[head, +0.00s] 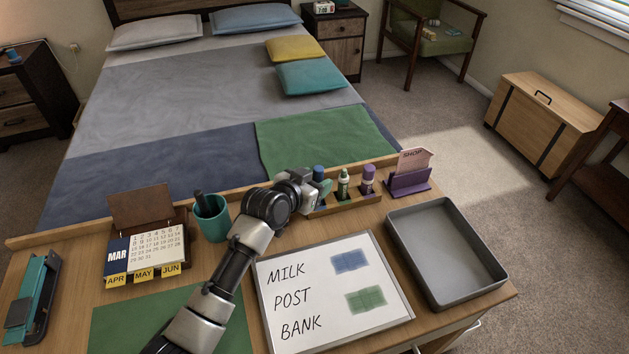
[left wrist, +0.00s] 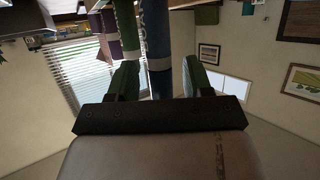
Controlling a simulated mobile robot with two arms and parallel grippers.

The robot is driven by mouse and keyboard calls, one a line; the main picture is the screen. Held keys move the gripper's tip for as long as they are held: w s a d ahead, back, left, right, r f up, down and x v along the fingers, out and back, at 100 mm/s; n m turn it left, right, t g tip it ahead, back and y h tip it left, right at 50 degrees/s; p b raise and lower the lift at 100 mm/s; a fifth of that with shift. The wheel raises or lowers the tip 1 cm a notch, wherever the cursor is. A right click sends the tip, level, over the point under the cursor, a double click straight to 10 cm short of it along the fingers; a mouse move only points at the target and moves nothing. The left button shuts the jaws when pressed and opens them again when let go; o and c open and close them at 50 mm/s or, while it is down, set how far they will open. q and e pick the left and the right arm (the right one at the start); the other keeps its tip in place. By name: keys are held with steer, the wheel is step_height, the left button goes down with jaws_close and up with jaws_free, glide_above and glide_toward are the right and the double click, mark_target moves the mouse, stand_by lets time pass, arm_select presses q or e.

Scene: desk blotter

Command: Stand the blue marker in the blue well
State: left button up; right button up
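The blue marker (head: 319,173) is upright at the left of the wooden rack (head: 350,203), its cap up. Its lower part is hidden by my left gripper, so I cannot see its base or the blue well. My left gripper (head: 318,188) is at the marker. In the left wrist view the blue marker (left wrist: 162,83) runs between the two green fingers of the gripper (left wrist: 162,80), with a gap on each side. The fingers look open around it. My right gripper is out of view.
A green marker (head: 343,184) and a purple marker (head: 368,180) stand close right in the rack. A purple card holder (head: 408,182) is beyond them. A teal cup (head: 211,220) and calendar (head: 145,250) are left; whiteboard (head: 300,275) and grey tray (head: 445,250) are in front.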

arm_select(q)
steer(key=shift+r, duration=0.15)
steer(key=v, duration=1.2)
steer(key=shift+p, duration=0.45)
stand_by(0.5)
stand_by(0.5)
